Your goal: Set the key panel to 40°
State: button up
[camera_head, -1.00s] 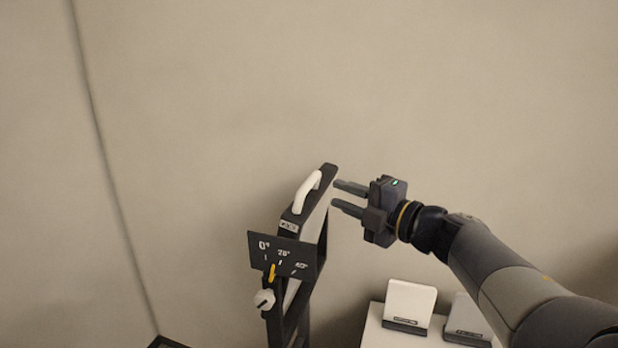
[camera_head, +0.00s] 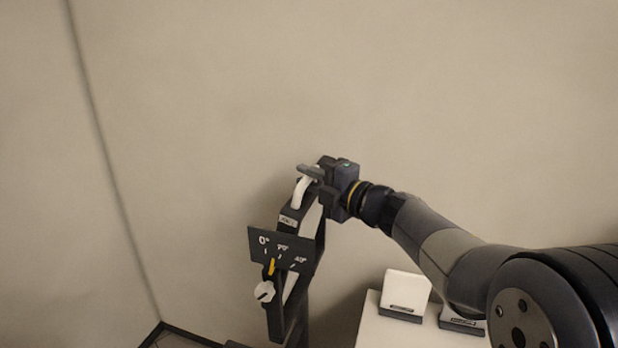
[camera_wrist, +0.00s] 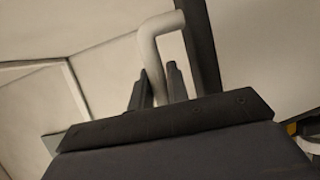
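The key panel (camera_head: 311,234) is a dark-framed tilting panel with a white curved handle (camera_head: 299,194) on its upper edge. A black scale plate (camera_head: 284,237) on it reads 0°, 20° and 40°. The yellow pointer (camera_head: 271,267) stands between the 0° and 20° marks. A white knob (camera_head: 265,291) sits below it. My gripper (camera_head: 312,176) is at the handle, one finger passing over its upper end. In the wrist view the handle (camera_wrist: 148,50) runs down between the two fingers (camera_wrist: 157,88). I cannot tell whether they press on it.
A plain wall is behind the panel. The space left of the panel is clear.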

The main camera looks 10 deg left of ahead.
grip_shut()
jog(key=shift+f, duration=0.1)
jog(key=shift+d+f+y+b, duration=0.35)
jog(key=shift+d+b, duration=0.1)
jog(key=shift+b, duration=0.7)
jog(key=s+d+f+m+t+y+b, duration=0.1)
jog(key=d+b, duration=0.6)
jog(key=b, duration=0.8)
notch_tip(320, 180, down, 3)
jog(key=shift+r+m+t+y+b, duration=0.2)
jog(key=shift+m+t+y+b, duration=0.2)
jog(key=shift+m+t+y, duration=0.65)
jog(key=shift+o, duration=1.4)
grip_release()
jog(key=shift+r, duration=0.1)
